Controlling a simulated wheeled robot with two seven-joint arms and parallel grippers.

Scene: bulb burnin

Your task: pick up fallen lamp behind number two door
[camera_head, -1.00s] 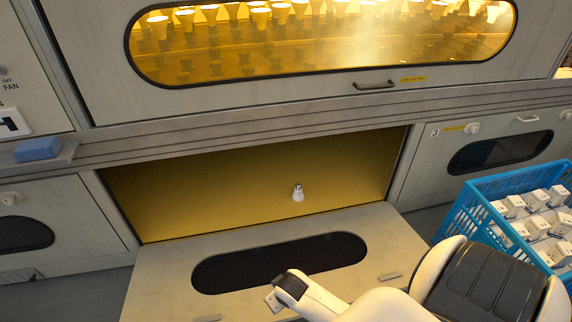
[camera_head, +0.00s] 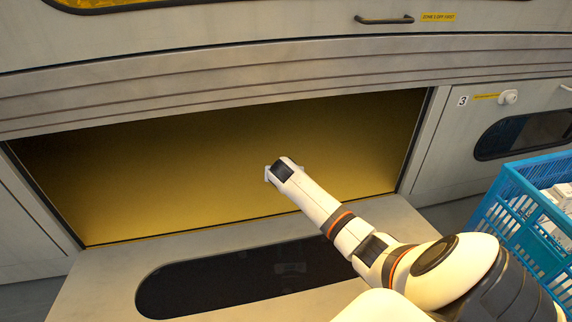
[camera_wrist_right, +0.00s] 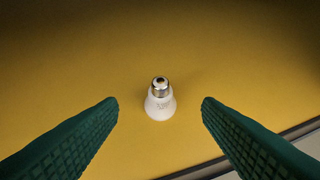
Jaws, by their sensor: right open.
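The fallen lamp, a white bulb with a silver screw base (camera_wrist_right: 159,102), lies on the yellow compartment floor in the right wrist view. Its screw base points away from the fingers. My right gripper (camera_wrist_right: 160,104) is open, its green fingers left and right of the bulb with clear gaps and not touching it. In the head view my right gripper (camera_head: 284,171) reaches into the open yellow compartment (camera_head: 180,160) and hides the bulb. The lowered door (camera_head: 100,290) with a dark oval window lies in front of the opening. My left gripper is not in view.
A blue crate (camera_head: 510,215) with white boxes stands at the right, near my right arm. The door marked 3 (camera_head: 440,150) is shut beside the opening. A metal ledge (camera_head: 220,80) runs above the opening. A lip edge (camera_wrist_right: 285,135) shows near the right finger.

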